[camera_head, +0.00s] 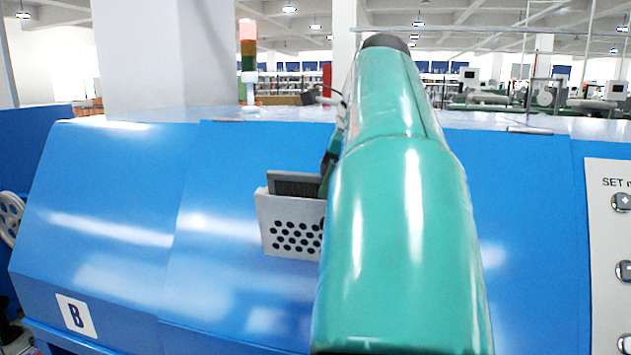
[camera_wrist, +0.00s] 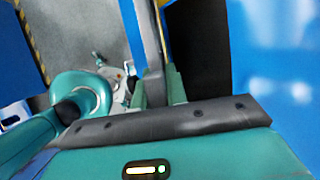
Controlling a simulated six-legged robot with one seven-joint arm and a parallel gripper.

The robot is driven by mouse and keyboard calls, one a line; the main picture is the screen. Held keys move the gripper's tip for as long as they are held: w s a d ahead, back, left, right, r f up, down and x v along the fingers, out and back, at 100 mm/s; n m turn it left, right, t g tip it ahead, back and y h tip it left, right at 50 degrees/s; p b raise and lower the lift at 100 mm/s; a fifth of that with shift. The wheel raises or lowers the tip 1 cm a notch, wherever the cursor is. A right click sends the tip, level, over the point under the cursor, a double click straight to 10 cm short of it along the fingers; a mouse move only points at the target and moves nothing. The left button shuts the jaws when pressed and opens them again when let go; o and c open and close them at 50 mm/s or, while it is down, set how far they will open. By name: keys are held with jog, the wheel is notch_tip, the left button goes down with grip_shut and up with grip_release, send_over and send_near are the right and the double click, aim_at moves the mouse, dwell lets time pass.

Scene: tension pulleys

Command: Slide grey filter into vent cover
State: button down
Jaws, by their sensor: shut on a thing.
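The vent cover (camera_head: 290,228), a white plate with rows of black round holes, is on the sloped blue machine front in the head view. The grey filter (camera_head: 296,184), a dark panel with a lighter frame, stands upright just behind the cover's top edge; its lower part is hidden by the cover. I cannot tell how deep it sits or whether it touches the cover. My gripper (camera_head: 327,172) is at the filter's right side, mostly hidden by my green arm. In the wrist view my gripper (camera_wrist: 156,88) is shut on the filter's grey edge (camera_wrist: 150,38).
The blue machine (camera_head: 110,200) spans the view, with a button panel (camera_head: 610,240) at right and a signal tower (camera_head: 248,60) behind. The wrist view shows a dark area (camera_wrist: 197,50) beside the filter; I cannot tell what it is.

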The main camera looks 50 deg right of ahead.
jog(key=shift+r, duration=0.3)
dwell(0.5)
jog(key=c, duration=1.3)
grip_release()
jog(key=v, duration=0.7)
jog(key=shift+s+r, duration=0.15)
jog(key=shift+r, duration=0.1)
